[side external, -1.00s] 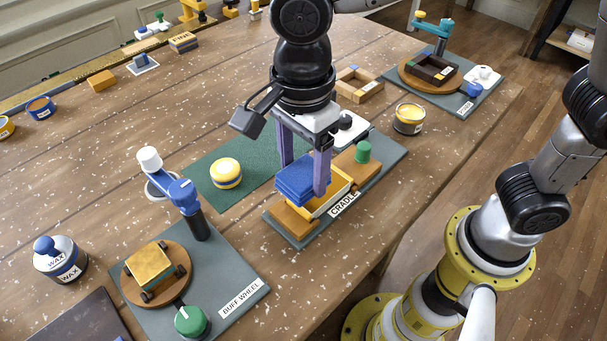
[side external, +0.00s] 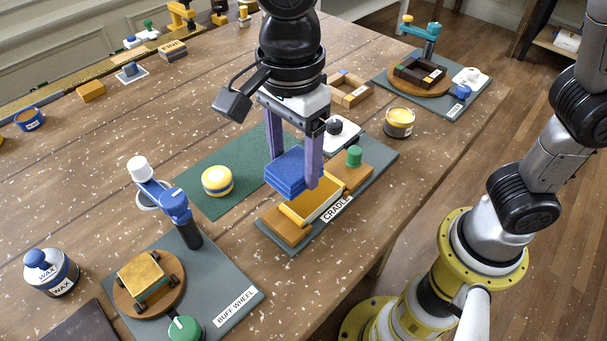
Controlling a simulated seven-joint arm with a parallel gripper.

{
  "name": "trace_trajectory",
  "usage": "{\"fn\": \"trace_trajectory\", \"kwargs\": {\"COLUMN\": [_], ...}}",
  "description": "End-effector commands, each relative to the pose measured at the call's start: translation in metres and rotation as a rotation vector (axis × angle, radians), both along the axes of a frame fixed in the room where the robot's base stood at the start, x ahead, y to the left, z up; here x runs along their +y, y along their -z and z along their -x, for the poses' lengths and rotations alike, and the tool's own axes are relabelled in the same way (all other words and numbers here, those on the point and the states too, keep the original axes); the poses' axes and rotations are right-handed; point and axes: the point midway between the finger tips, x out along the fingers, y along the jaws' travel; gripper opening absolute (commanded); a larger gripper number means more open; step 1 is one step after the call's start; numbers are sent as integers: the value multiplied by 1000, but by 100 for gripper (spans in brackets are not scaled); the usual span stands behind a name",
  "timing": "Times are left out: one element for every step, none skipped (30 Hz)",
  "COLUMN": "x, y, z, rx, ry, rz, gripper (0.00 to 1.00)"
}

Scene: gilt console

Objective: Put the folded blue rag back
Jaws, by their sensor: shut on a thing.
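The folded blue rag (side external: 290,174) is a thick layered blue block. My gripper (side external: 293,167) has purple fingers shut on it, one on each side. The rag is held slightly tilted above the cradle (side external: 298,240), which has a yellow-walled tray (side external: 317,207) between wooden blocks on a grey base. The rag hides the back left part of the tray. A gap shows between the rag and the tray's front wall.
A green mat (side external: 210,200) with a yellow-banded tin (side external: 217,181) lies left of the cradle. The buff wheel station (side external: 215,280) stands front left.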

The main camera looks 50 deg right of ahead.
Motion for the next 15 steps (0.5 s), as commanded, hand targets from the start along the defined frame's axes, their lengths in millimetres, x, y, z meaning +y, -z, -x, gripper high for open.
{"fn": "trace_trajectory", "kwargs": {"x": [0, 0, -1, -1, -2, -5, -9, -16, -25, -33, -42, -52, -59, -67, -77], "y": [0, 0, 0, 0, 1, 0, -1, -2, -4, -6, -7, -10, -11, -13, -15], "z": [0, 0, 1, 1, 2, 3, 3, 1, -1, -3, -5, -8, -10, -12, -14], "rx": [0, 1, 3, 5, 8, 12, 15, 16, 19, 20, 20, 21, 20, 20, 18], "ry": [-7, -15, -31, -48, -67, -93, -114, -125, -138, -144, -145, -146, -140, -135, -122], "rz": [0, 1, 2, 5, 7, 10, 12, 13, 14, 14, 14, 13, 12, 11, 10], "gripper": [17, 17, 17, 17, 17, 17, 17, 17, 17, 17, 17, 17, 17, 17, 17]}}
